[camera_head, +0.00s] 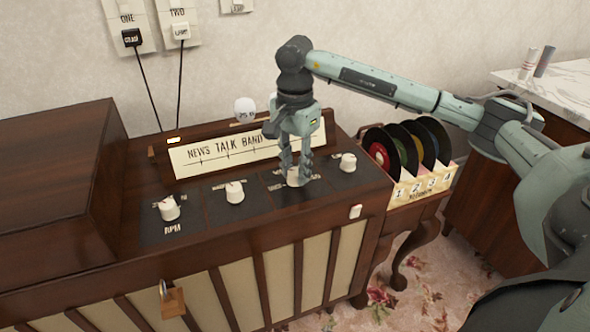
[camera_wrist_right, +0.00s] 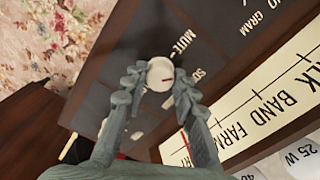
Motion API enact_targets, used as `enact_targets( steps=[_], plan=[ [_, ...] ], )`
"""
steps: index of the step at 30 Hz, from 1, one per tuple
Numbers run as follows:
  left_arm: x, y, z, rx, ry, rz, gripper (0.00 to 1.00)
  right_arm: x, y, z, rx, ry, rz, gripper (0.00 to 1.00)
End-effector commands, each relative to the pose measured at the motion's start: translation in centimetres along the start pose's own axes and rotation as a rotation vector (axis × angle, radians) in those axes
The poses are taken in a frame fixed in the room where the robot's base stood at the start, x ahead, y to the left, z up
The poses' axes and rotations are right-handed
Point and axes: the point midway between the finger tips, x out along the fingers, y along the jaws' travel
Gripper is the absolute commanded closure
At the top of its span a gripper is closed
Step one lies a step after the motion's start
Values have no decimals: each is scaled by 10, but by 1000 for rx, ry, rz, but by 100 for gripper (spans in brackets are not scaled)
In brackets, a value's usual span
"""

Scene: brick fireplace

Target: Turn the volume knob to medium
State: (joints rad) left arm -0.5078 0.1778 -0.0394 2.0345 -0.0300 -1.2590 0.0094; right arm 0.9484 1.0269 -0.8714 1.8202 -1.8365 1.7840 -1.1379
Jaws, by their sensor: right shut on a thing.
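The radio cabinet's dark control panel (camera_head: 258,207) carries a row of white knobs. My right gripper (camera_head: 296,170) points down and is shut on the third knob from the left (camera_head: 295,180). In the right wrist view, that white knob (camera_wrist_right: 160,74) sits between the fingertips of my gripper (camera_wrist_right: 155,88), with a short red mark on its top. The word MUTE and the start of another label show beside it. In the head view the fingers partly hide the knob and its labels. My left gripper is not in view.
Other knobs stand at the left (camera_head: 169,208), centre-left (camera_head: 235,192) and right (camera_head: 348,162). Behind them is the band scale (camera_head: 215,153), with a white bulb (camera_head: 245,109) above it. A record rack (camera_head: 425,185) stands to the right. A padlock (camera_head: 172,299) hangs in front.

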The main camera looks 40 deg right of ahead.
Motion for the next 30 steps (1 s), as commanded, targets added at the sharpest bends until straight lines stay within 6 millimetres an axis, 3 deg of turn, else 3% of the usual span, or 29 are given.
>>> enact_targets(
  steps=[30],
  plan=[
    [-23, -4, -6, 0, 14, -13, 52, -1, 0, -1, 965, 2, -4, 100]
  ],
)
